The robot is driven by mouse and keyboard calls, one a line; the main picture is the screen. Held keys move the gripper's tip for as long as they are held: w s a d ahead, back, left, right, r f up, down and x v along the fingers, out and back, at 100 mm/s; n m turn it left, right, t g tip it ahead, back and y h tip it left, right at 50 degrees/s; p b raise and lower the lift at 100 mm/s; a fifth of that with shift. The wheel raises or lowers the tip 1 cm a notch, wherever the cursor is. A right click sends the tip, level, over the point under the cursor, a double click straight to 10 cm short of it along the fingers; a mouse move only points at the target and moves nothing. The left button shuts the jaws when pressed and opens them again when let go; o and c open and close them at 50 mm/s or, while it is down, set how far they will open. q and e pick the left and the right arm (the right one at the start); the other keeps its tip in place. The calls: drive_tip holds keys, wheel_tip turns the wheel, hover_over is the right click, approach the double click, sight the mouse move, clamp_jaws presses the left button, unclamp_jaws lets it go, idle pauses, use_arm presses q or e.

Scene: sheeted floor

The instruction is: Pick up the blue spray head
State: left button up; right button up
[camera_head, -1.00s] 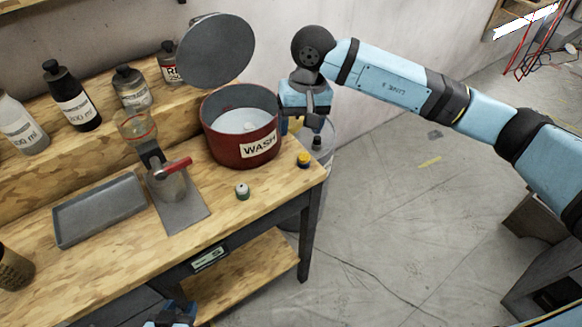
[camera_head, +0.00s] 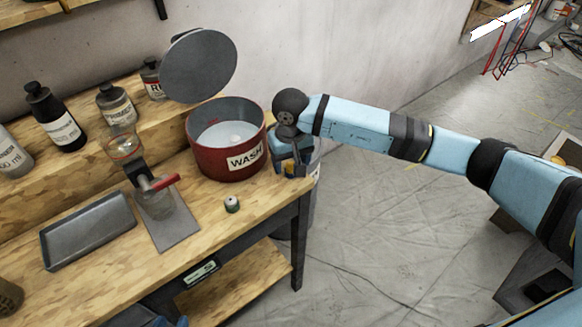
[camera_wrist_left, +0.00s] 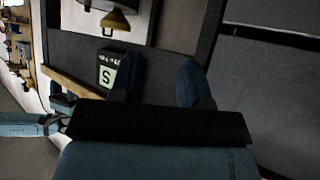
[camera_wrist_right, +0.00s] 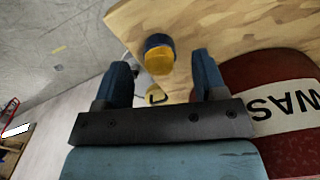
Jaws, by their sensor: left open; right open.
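A small round piece, dark blue with a yellow end, stands on the wooden bench near its right corner. It shows in the right wrist view as the likely blue spray head (camera_wrist_right: 158,54). My right gripper (camera_head: 290,168) is open over that corner and hides most of the piece in the head view. In the right wrist view the piece lies just beyond and between the open fingertips (camera_wrist_right: 165,68), with nothing held. My left gripper (camera_wrist_left: 162,75) is open and empty, low in front of the bench; only a bit of that arm shows at the head view's bottom edge.
The red WASH pot (camera_head: 228,160) stands close beside my right gripper, with a grey round disc (camera_head: 200,65) above it. Open floor lies right.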

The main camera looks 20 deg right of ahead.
drive_tip(key=shift+f, duration=1.1)
drive_tip(key=c, duration=1)
drive_tip(key=shift+r, duration=0.1)
drive_tip(key=shift+c, duration=0.2)
